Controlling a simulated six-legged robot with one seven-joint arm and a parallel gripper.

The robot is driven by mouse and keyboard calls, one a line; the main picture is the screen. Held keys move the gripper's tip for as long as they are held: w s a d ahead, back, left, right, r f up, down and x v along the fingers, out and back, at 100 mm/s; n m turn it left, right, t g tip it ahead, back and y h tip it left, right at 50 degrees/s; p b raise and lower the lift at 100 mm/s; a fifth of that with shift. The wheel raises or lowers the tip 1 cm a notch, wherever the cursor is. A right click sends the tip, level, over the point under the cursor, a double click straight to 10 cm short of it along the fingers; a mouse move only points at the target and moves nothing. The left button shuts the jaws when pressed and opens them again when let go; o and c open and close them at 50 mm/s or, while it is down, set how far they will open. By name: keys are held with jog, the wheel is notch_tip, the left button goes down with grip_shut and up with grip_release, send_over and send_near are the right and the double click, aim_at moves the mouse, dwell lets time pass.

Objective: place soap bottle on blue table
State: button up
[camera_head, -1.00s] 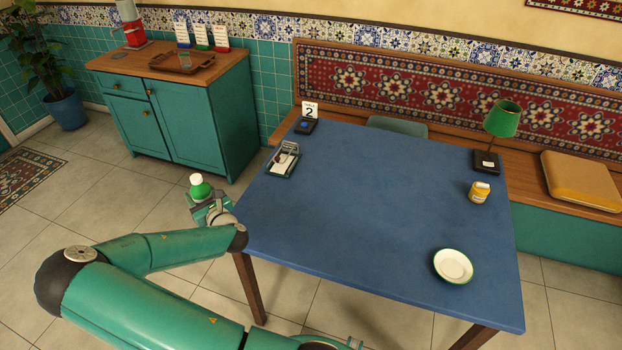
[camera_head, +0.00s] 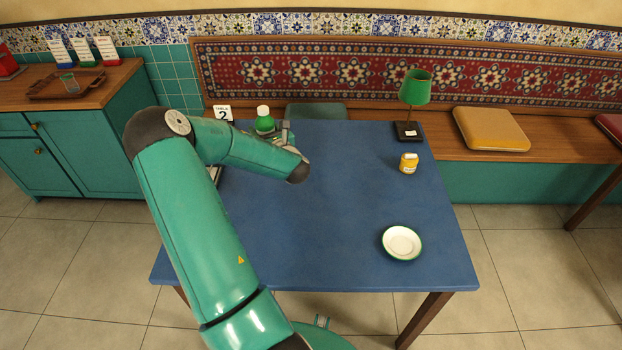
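The soap bottle (camera_head: 264,122) is green with a white cap. It is upright at my gripper (camera_head: 276,130), over the far left part of the blue table. My gripper appears closed around it, though my forearm and wrist hide the fingertips and the bottle's lower part. I cannot tell whether the bottle's base touches the tabletop. The blue table (camera_head: 330,225) fills the middle of the view.
A white saucer with a green rim (camera_head: 402,243), a yellow jar (camera_head: 408,163) and a green lamp (camera_head: 415,90) stand on the table's right side. A number 2 sign (camera_head: 222,113) is at the far left corner. The table's middle is clear.

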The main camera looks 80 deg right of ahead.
jog(key=shift+w+d+f, duration=1.05)
jog(key=shift+w+f, duration=1)
jog(key=shift+f, duration=0.15)
jog(key=shift+w+d+f, duration=1.1)
jog(key=shift+w+f, duration=0.95)
jog(key=shift+f, duration=0.1)
jog(key=shift+w+d+f, duration=1.05)
jog(key=shift+w+f, duration=1)
jog(key=shift+f, duration=0.15)
jog(key=shift+f, duration=0.15)
jog(key=o, duration=1.2)
jog(key=v, duration=1.2)
